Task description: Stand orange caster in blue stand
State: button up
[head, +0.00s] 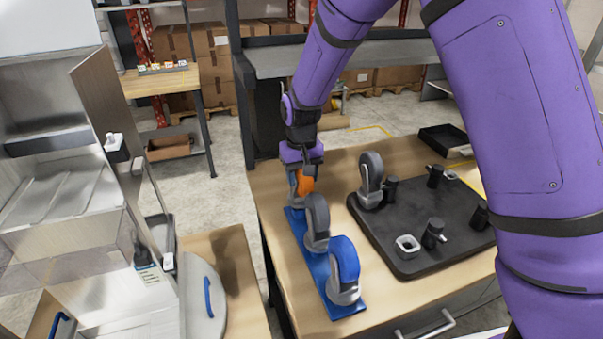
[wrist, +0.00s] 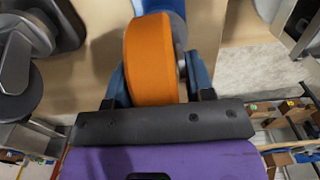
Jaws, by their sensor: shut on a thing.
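The orange caster (head: 305,185) is at the far end of the blue stand (head: 322,292), directly over or in its far place; I cannot tell whether its base is seated. My gripper (head: 302,168) is shut on the orange caster from above. In the wrist view the orange wheel (wrist: 152,62) sits between the two fingers of my gripper (wrist: 160,80). The stand's near part holds a grey caster (head: 316,222) in the middle and a blue caster (head: 343,268) at the near end, both upright. The orange caster's lower part is partly hidden by the grey one.
A black tray (head: 415,262) right of the stand carries a grey caster (head: 371,178) and several small dark fittings. A smaller black tray (head: 442,138) lies at the table's back right. A metal cabinet (head: 60,190) stands at the left. Bare wooden table (head: 275,190) shows left of the stand.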

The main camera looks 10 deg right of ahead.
jog(key=shift+f, duration=0.8)
jog(key=o, duration=1.2)
notch_tip(320, 180, up, 10)
jog(key=shift+w+f, duration=0.1)
jog(key=shift+d+r, duration=0.1)
jog(key=shift+r, duration=0.5)
jog(key=s+d+r+m+t+y, duration=0.1)
jog(key=s+d+r+t, duration=0.2)
jog(key=s+d+r, duration=1.2)
jog(key=s+d, duration=0.1)
jog(key=s, duration=0.3)
jog(key=s+d+r+t, duration=0.1)
jog(key=s+d, duration=0.2)
jog(key=s, duration=0.3)
jog(key=s+d+r+m+t+h, duration=0.1)
jog(key=s+d, duration=0.1)
jog(key=s, duration=0.3)
jog(key=shift+s+d, duration=0.3)
jog(key=shift+s, duration=0.05)
